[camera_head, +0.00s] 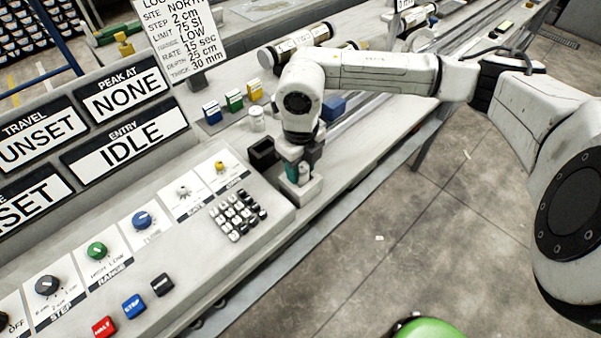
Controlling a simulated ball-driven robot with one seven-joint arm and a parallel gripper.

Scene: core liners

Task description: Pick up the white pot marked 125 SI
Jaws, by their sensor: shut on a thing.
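My gripper (298,170) points down at the right end of the control panel, beside the keypad. Teal shows on its finger area. It is shut on a small white pot (304,177), mostly hidden by the fingers. The pot is at a pale block-like holder (309,190); I cannot tell if it is inside it or just above. Another white pot (257,119) stands upright on the bench, behind and left of my gripper. I cannot read a marking on either pot.
A black open box (263,152) sits just left of my gripper. A keypad (238,214) lies in front left. A core tube (296,46) lies further back.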

